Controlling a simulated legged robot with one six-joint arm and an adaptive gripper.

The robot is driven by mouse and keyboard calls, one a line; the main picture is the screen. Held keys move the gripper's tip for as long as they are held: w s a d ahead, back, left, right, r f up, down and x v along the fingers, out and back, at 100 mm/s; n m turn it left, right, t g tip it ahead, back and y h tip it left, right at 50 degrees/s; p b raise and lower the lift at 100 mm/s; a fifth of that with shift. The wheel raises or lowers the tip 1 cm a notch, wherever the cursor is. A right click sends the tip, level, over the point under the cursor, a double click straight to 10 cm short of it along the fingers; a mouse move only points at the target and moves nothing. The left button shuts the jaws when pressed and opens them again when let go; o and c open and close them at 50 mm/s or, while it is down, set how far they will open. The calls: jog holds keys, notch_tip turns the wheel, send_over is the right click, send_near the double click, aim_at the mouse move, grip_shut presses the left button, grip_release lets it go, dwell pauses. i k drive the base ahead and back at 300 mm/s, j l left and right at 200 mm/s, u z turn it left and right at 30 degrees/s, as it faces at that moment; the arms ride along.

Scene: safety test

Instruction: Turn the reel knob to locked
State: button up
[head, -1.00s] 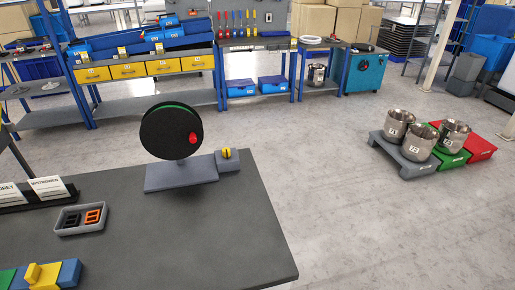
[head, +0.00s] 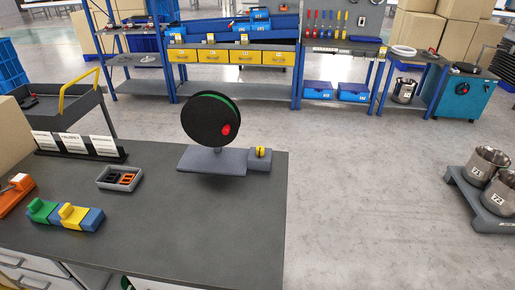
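The reel (head: 207,121) is a black disc with a green band at its edge. It stands upright on a grey base (head: 205,160) at the far right part of the dark table. A red knob (head: 226,129) sits on the reel's face, right of its centre. A small grey block at the base's right end carries a yellow knob (head: 260,152) with a dark line across it. I cannot read any lock marking at this size. My gripper is not in view.
The table (head: 210,215) also holds a grey tray (head: 119,179) with orange and black pieces, green, yellow and blue blocks (head: 66,214), and white cards (head: 74,143). Metal pots (head: 487,162) stand on a grey pallet at right. The floor (head: 365,200) between is clear.

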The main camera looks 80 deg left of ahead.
aim_at(260, 150)
jog(key=i+j+u, duration=0.15)
jog(key=i+u, duration=0.8)
jog(key=i+l+u, duration=0.3)
jog(key=i+u, duration=0.2)
jog(key=i+j+u, duration=0.1)
jog(key=i+u, duration=0.15)
jog(key=u, duration=0.15)
jog(key=i+u, duration=0.5)
jog(key=u, duration=0.25)
jog(key=i+l+u, duration=0.1)
jog(key=i+u, duration=0.15)
jog(key=u, duration=0.15)
jog(key=i+u, duration=0.15)
jog(key=u, duration=0.25)
jog(key=i+l+u, duration=0.1)
jog(key=u, duration=0.3)
jog(key=i+l+u, duration=0.1)
jog(key=u, duration=0.25)
jog(key=i+l+u, duration=0.2)
jog(key=u, duration=0.2)
jog(key=i+l+u, duration=0.15)
jog(key=u, duration=0.25)
jog(key=i+l+u, duration=0.2)
jog(key=u, duration=0.25)
